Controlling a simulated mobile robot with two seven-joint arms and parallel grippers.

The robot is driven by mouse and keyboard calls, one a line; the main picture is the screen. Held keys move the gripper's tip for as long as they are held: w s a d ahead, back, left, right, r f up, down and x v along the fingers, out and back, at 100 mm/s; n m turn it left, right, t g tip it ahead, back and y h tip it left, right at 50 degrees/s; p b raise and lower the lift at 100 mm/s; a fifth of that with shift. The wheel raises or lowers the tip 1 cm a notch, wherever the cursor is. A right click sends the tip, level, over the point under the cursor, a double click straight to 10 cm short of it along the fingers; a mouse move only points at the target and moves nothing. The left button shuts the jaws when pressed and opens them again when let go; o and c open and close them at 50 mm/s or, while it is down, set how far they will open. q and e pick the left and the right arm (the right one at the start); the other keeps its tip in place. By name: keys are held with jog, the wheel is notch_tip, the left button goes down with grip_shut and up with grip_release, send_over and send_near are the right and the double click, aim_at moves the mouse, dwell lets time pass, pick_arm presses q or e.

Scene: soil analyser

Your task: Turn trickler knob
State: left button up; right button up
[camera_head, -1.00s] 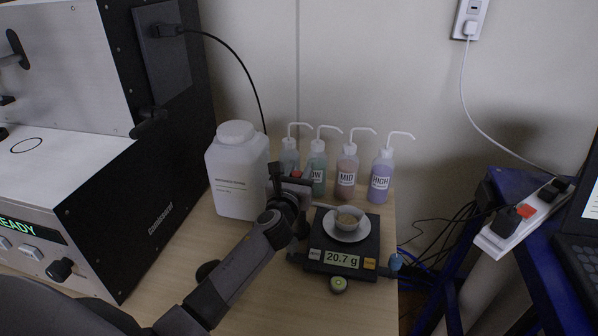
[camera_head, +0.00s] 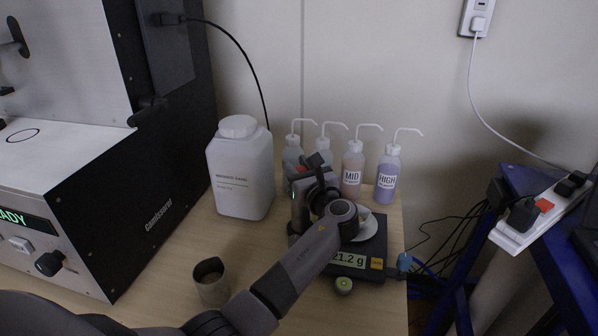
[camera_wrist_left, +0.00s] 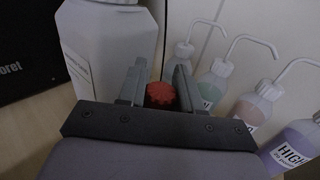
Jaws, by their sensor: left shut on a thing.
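The red ridged trickler knob (camera_wrist_left: 160,95) sits between the fingers of my left gripper (camera_wrist_left: 161,78) in the left wrist view. The fingers are closed on its sides. In the head view my left gripper (camera_head: 302,185) is behind the balance's left side, and my wrist hides the trickler body and most of the knob. The black balance (camera_head: 367,254) reads 21.2 g, its display partly covered by my arm. The white weighing dish (camera_head: 372,228) on it is partly hidden. My right gripper is in neither view.
A white jug (camera_head: 240,180) stands left of the gripper. Several wash bottles, including the purple HIGH one (camera_head: 387,176), stand close behind. A brown cup (camera_head: 212,284) stands in front, near my arm. The analyser (camera_head: 125,225) fills the left. The table ends right of the balance.

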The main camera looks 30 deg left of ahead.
pick_arm(q)
jog(key=shift+s+n+g+y+b, duration=0.1)
jog(key=shift+n+g+y+b, duration=0.2)
jog(key=shift+n+g+y, duration=0.3)
jog(key=shift+g, duration=0.4)
jog(key=o, duration=1)
jog(key=v, duration=0.7)
jog(key=shift+s, duration=0.1)
